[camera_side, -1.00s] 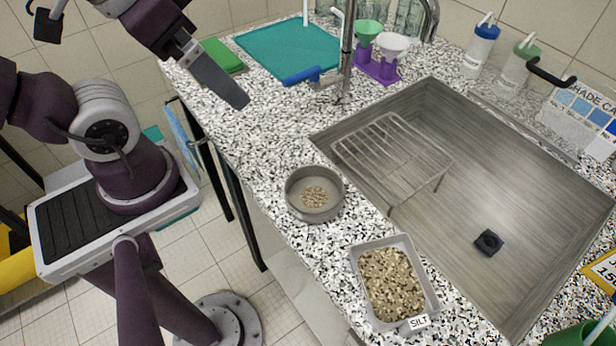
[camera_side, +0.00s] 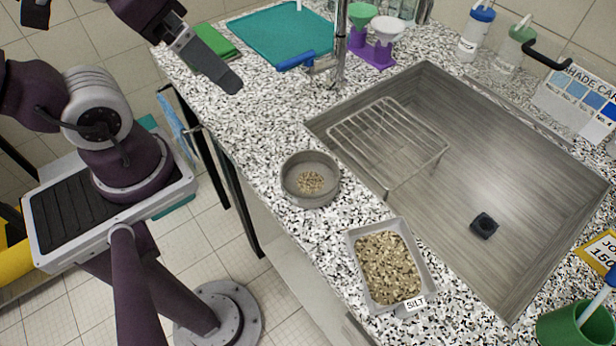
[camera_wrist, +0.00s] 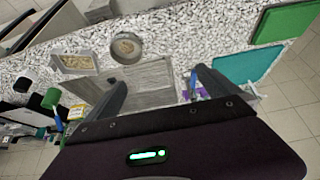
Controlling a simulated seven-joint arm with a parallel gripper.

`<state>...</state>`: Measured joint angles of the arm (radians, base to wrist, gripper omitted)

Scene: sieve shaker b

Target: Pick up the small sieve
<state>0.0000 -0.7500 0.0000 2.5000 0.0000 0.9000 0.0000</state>
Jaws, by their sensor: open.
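The small sieve (camera_side: 313,160) looks like a round, shallow grey pan with a small heap of tan grains in it. It stands upright on the speckled counter, left of the sink, in the side view. In the wrist view the sieve (camera_wrist: 118,54) is near the top, left of centre, beyond my fingers. My gripper (camera_side: 230,82) is over the far left part of the counter, well apart from the sieve. In the wrist view my gripper (camera_wrist: 160,79) shows two dark fingers spread wide with nothing between them. The sieve's mesh cannot be made out.
A grey tray (camera_side: 425,262) of grains labelled SILT stands near the sieve. The sink (camera_side: 540,190) holds a wire rack (camera_side: 440,150) and a small dark block (camera_side: 484,226). A tap (camera_side: 341,45), purple funnel stand (camera_side: 372,52) and teal mat (camera_side: 285,35) are behind.

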